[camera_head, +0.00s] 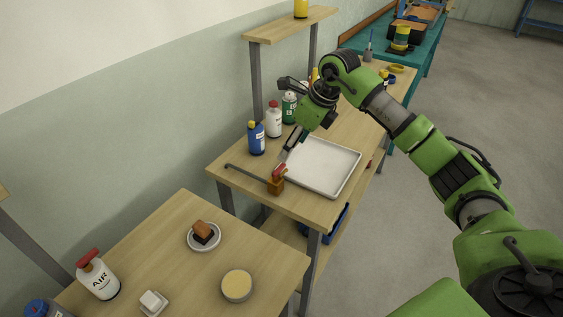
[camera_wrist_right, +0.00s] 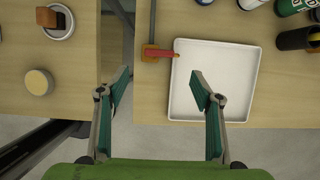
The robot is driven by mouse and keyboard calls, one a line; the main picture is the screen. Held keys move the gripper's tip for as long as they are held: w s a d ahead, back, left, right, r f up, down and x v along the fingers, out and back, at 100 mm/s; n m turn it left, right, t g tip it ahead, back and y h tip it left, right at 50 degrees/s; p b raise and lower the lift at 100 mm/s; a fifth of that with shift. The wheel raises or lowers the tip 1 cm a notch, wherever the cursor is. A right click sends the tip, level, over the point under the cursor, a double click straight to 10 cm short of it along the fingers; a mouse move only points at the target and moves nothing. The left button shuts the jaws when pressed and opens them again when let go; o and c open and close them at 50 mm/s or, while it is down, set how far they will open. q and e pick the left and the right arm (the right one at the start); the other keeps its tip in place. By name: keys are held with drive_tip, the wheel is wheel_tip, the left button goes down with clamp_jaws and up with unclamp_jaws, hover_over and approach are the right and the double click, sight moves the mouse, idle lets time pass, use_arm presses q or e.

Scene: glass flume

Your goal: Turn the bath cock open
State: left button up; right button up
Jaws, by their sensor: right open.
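The bath cock is a small brass block (camera_head: 276,186) with a red lever (camera_head: 279,172) and a thin dark pipe (camera_head: 245,174) running from it to the left. It stands near the front left corner of the middle bench. In the wrist view its brass body (camera_wrist_right: 150,54) and red lever (camera_wrist_right: 164,53) lie ahead of the fingertips, with the lever pointing right to the tray's edge. My right gripper (camera_head: 287,152) is above the bench by the lever; in the wrist view the gripper (camera_wrist_right: 161,82) is open and empty, its fingers wide apart. My left gripper is out of view.
A pale tray (camera_head: 348,157) lies right beside the cock. Bottles, among them a blue one (camera_head: 256,140) and a white one (camera_head: 273,122), stand along the wall side. A nearer table (camera_head: 185,275) holds a plate (camera_head: 204,246), a yellow-topped tin (camera_head: 237,286) and a white bottle (camera_head: 103,283).

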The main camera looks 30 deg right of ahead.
sight(279, 168)
drive_tip(key=p+x, duration=0.1)
drive_tip(key=x, duration=0.8)
drive_tip(key=shift+w+a+f+p, duration=0.1)
drive_tip(key=shift+w+f+p, duration=0.05)
drive_tip(key=shift+f+p, duration=0.25)
drive_tip(key=shift+r, duration=0.1)
drive_tip(key=c, duration=1.1)
